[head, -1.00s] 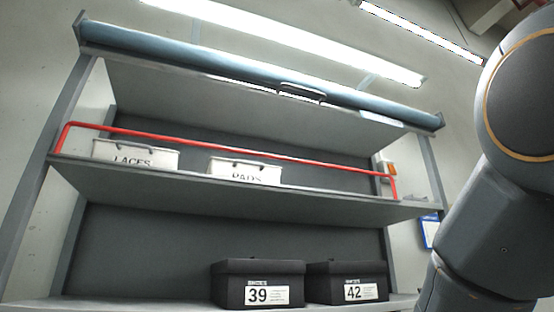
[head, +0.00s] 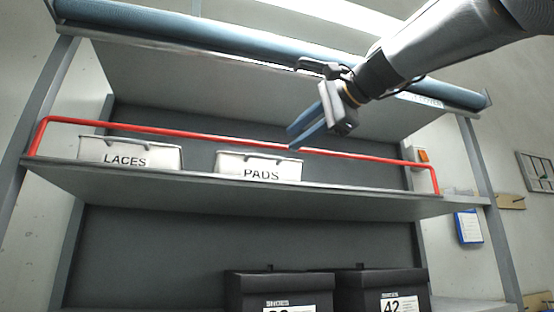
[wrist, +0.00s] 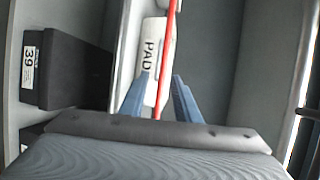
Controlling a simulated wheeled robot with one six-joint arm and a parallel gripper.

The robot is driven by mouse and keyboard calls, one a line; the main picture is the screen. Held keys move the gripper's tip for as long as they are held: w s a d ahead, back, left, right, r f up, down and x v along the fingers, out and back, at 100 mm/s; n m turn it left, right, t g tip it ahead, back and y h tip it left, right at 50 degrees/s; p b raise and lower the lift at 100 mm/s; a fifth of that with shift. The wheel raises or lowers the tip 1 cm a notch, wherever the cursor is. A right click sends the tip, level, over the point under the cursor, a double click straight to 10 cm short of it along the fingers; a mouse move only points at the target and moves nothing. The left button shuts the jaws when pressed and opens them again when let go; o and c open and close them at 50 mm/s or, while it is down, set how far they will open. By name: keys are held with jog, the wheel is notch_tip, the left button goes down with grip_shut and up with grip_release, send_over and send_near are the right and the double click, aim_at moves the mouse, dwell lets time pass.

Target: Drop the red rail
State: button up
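The red rail (head: 200,135) runs raised along the front edge of the middle shelf (head: 330,185), with a bent-down end at each side. In the wrist view the rail (wrist: 169,35) runs down between the two blue fingers of my gripper (wrist: 162,92), which stand apart. In the head view my gripper (head: 297,139) reaches from the upper right, its fingertips close to the rail right of the middle. It is open; I cannot tell whether a finger touches the rail.
White bins marked LACES (head: 130,158) and PADS (head: 262,172) stand behind the rail. Black shoe boxes (head: 280,285) (head: 380,280) are on the lower shelf. A blue roller (head: 200,30) spans the rack's top. An orange switch box (head: 423,156) is at right.

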aim_at(278, 145)
jog(key=shift+r+p+x, duration=0.15)
jog(key=shift+p+x, duration=0.5)
jog(key=shift+x, duration=1.25)
jog(key=shift+r+p+x, duration=0.15)
jog(key=shift+p+x, duration=0.5)
jog(key=shift+x, duration=1.25)
jog(key=shift+a, duration=0.1)
grip_shut()
